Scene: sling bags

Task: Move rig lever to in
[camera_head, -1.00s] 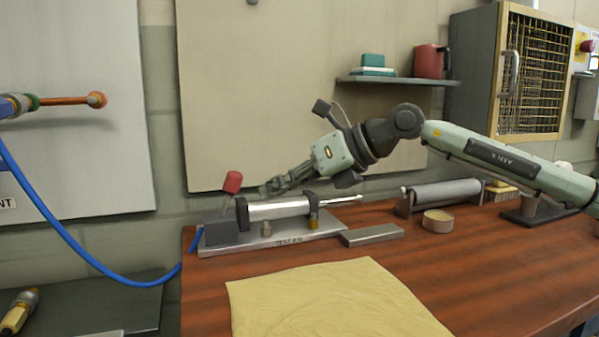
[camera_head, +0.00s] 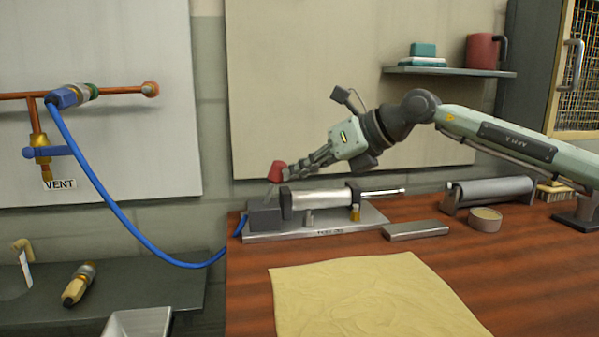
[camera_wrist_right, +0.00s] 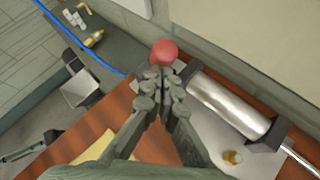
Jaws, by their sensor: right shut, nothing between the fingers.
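The rig lever, with a red knob (camera_head: 277,171) on a short grey rod, stands on the dark block (camera_head: 266,217) at the left end of the test rig (camera_head: 330,230). Its rod leans slightly right at the top. My right gripper (camera_head: 285,174) is shut and empty, its fingertips at the knob's right side, touching or nearly so. In the right wrist view, the knob (camera_wrist_right: 164,52) lies just beyond the closed fingertips (camera_wrist_right: 160,75), which hide the rod. A silver cylinder (camera_head: 320,198) lies along the rig.
A flat grey bar (camera_head: 415,231) and a small round tin (camera_head: 485,219) are right of the rig. A yellow cloth (camera_head: 370,295) covers the front of the wooden table. A blue hose (camera_head: 120,220) hangs at left. A shelf (camera_head: 450,71) is on the wall.

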